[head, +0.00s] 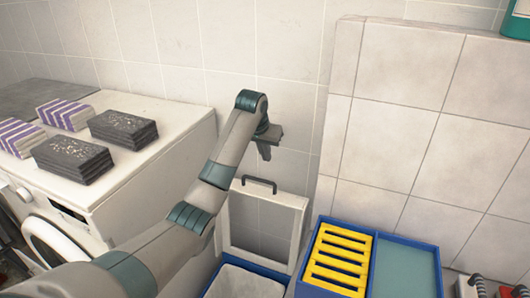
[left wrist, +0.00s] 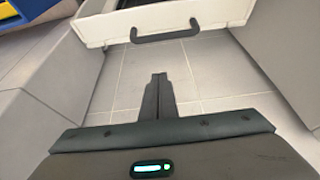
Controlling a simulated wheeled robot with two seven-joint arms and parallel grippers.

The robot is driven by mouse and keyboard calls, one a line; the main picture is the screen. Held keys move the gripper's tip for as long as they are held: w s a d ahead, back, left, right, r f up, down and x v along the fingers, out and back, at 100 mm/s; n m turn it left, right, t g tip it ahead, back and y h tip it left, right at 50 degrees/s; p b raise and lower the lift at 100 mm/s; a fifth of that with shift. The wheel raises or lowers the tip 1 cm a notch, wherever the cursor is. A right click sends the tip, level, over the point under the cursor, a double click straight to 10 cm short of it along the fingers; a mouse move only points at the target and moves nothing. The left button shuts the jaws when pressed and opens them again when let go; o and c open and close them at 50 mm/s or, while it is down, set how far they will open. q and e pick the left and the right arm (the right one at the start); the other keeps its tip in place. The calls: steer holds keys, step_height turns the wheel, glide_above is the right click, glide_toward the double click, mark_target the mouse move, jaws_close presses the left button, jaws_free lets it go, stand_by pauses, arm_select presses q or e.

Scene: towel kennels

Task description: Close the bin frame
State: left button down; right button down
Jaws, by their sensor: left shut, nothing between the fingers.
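The bin frame (head: 297,203) is a pale rectangular frame with a dark handle (head: 259,181) on its top edge. It stands raised, nearly upright, behind a blue-rimmed bin (head: 283,274) with a white inside, so the bin's top is open. My left gripper (head: 265,155) is shut and empty, just above the handle and apart from it, near the tiled wall. In the left wrist view the shut fingers (left wrist: 158,76) point toward tiles, and the frame (left wrist: 100,27) with its handle (left wrist: 165,38) shows beyond them. The bin's lower part is cut off. My right gripper is not in view.
A blue container with a yellow slatted top (head: 340,260) and a blue-grey panel (head: 405,268) stands right of the bin. A washing machine (head: 150,180) at left carries folded dark towels (head: 123,128) and striped towels (head: 65,113). A tiled ledge (head: 430,130) rises at right.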

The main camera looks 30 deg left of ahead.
arm_select(q)
steer(key=p, duration=0.3)
glide_above(265, 188)
steer(key=w, duration=0.4)
step_height(265, 188, down, 7)
steer(key=s+p, duration=0.2)
steer(key=s, duration=0.2)
steer(key=shift+p, duration=0.4)
steer(key=shift+s+f, duration=0.1)
steer(key=shift+s, duration=0.05)
steer(key=shift+f, duration=0.1)
